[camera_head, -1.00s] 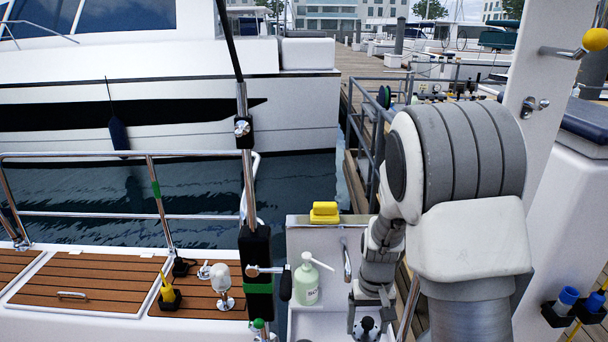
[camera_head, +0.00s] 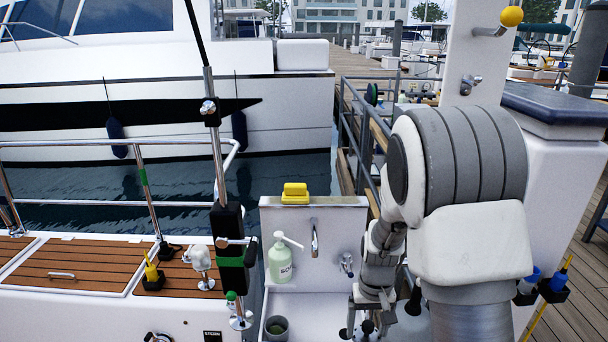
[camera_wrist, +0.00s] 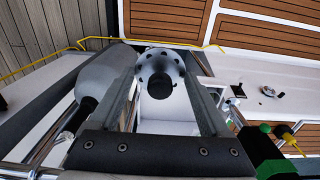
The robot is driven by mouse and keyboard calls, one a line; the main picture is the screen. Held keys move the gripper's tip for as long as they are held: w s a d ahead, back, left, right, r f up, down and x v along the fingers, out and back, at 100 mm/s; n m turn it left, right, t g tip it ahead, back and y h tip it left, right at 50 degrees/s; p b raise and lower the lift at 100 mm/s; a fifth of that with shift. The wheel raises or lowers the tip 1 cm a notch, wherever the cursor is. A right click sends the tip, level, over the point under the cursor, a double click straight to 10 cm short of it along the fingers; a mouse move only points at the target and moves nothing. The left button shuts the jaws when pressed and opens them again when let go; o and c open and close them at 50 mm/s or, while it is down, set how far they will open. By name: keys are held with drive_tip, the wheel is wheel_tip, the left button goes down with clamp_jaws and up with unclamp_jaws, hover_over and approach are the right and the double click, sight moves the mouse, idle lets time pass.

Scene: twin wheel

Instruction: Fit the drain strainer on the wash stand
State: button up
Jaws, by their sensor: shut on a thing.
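The wash stand (camera_head: 340,201) is a white unit with a raised back panel, a tap and a basin partly below the picture's edge. My gripper (camera_head: 367,328) is low at its right side in the head view. In the wrist view, my gripper (camera_wrist: 160,88) is shut on the drain strainer (camera_wrist: 160,65), a pale round piece with dark holes and a black knob. The strainer is held between the fingertips, with white surface visible below it. The drain opening is not visible, and I cannot tell the strainer's height above the basin.
A soap bottle (camera_head: 280,260) and a grey cup (camera_head: 277,327) stand at the stand's left. A yellow sponge (camera_head: 295,193) rests on the back panel. A black post clamp (camera_head: 229,245) stands left of the stand. Dock railing (camera_head: 362,135) runs behind.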

wheel_tip(320, 180, down, 24)
drive_tip(key=b, duration=2.2)
drive_tip(key=shift+d+r, duration=0.15)
drive_tip(key=shift+r, duration=0.05)
drive_tip(key=shift+s+r, duration=0.1)
drive_tip(key=shift+r, duration=0.1)
wheel_tip(320, 180, up, 10)
drive_tip(key=w, duration=0.2)
drive_tip(key=shift+w+r, duration=0.2)
drive_tip(key=shift+w, duration=0.05)
drive_tip(key=r+p, duration=0.3)
drive_tip(key=p, duration=0.3)
drive_tip(key=s+r+p, duration=0.1)
drive_tip(key=r+p, duration=0.3)
drive_tip(key=p, duration=0.3)
drive_tip(key=s+r+p, duration=0.1)
drive_tip(key=r+p, duration=0.3)
drive_tip(key=p, duration=0.4)
drive_tip(key=r+p, duration=0.1)
drive_tip(key=shift+s+p, duration=0.25)
drive_tip(key=shift+p, duration=0.1)
